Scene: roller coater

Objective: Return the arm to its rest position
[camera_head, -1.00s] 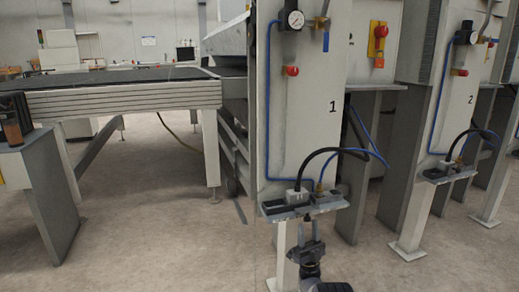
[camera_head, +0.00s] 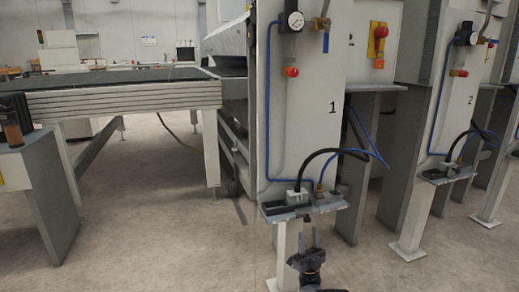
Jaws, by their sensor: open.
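The lower part of my arm is cut off by the bottom edge of the picture.
The shelf holds a grey connector block (camera_head: 297,196) with a black cable and a blue hose (camera_head: 378,157). Column 2 (camera_head: 462,110) with a similar shelf (camera_head: 447,174) stands to the right. A conveyor table (camera_head: 120,98) stands left. The floor (camera_head: 165,225) between is clear.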

